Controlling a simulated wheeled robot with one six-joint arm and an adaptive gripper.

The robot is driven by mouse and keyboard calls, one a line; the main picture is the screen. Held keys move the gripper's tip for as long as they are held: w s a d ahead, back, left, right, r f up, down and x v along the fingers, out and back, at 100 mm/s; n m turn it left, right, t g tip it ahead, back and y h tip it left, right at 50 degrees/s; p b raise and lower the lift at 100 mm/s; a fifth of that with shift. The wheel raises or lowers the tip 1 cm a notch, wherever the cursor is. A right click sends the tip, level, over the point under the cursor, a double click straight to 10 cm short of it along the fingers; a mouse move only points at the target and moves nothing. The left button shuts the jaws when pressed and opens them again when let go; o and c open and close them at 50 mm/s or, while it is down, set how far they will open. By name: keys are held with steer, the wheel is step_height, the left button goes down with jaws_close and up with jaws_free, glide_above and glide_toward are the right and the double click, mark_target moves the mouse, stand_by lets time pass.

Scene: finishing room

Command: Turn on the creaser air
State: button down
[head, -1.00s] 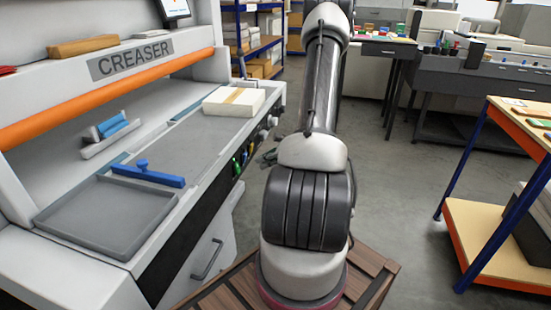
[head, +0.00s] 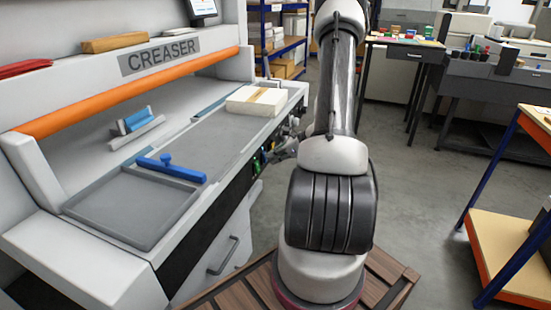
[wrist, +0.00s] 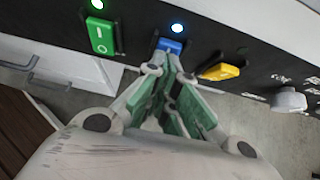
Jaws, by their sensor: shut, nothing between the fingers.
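The creaser (head: 160,57) is a large pale machine with an orange bar, filling the left of the head view. Its dark front panel (wrist: 130,45) is close in the wrist view. A green rocker switch (wrist: 103,37) has a lit lamp above it. A blue switch (wrist: 169,46) also has a lit lamp. A yellow switch (wrist: 220,72) has an unlit dark lamp. A white knob (wrist: 289,100) is farther right. My gripper (wrist: 172,66) is shut and empty, its tips just below the blue switch; I cannot tell whether they touch it. In the head view it is mostly hidden.
A paper stack (head: 257,101) and a grey tray (head: 135,210) with a blue-handled bar (head: 170,169) lie on the creaser's bed. A handle (head: 222,256) sticks out from its front. A wooden-topped bench (head: 500,250) stands at the right. Floor between is clear.

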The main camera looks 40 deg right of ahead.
steer(key=shift+r, duration=0.15)
steer(key=shift+r, duration=0.65)
